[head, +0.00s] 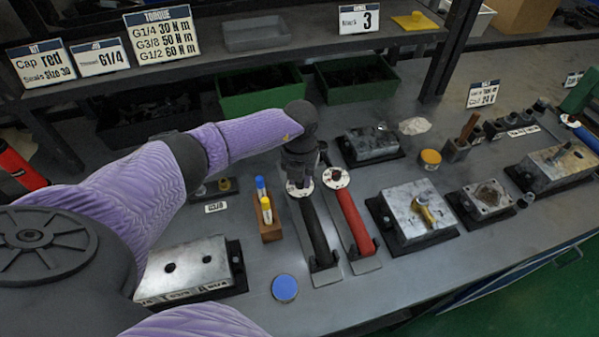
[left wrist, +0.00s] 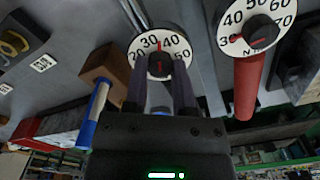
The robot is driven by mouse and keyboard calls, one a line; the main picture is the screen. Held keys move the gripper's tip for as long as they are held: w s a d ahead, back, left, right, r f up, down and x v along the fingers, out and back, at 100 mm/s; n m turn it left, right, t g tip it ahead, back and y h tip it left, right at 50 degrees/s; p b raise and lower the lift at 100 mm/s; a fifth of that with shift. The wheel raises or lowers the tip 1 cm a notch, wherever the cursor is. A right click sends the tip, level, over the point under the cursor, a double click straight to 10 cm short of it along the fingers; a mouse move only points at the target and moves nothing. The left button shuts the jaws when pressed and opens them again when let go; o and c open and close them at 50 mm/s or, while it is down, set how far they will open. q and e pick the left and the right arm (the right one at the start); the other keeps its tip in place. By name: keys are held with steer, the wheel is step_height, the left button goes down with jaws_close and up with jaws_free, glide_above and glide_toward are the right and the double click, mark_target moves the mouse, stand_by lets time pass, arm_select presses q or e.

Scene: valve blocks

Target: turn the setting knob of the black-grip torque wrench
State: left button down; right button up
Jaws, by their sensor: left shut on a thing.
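The black-grip torque wrench (head: 315,232) lies in a grey holder on the bench, its white dial towards the back. In the left wrist view its dial (left wrist: 146,53) shows 20, 30, 40 and 50, with the red mark between 30 and 40. My left gripper (head: 300,184) is over that dial, shut on the dark setting knob (left wrist: 156,66), a finger on each side. The fingers hide part of the dial's lower side. The red-grip torque wrench (head: 353,218) lies just right; its dial (left wrist: 251,30) has its red mark near 30. My right gripper is out of view.
A wooden holder with a blue-capped and a yellow-capped tube (head: 270,227) stands close left of the black wrench. A blue round lid (head: 285,288) lies in front. Valve blocks (head: 417,210) stand right and left. A sign (head: 160,32) lists torque values.

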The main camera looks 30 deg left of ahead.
arm_select(q)
steer(key=shift+n+p, duration=0.95)
steer(key=shift+n, duration=1.15)
steer(key=c, duration=0.7)
jaws_free()
step_height(320, 180, up, 10)
steer(key=p, duration=0.3)
steer(key=shift+f, duration=0.1)
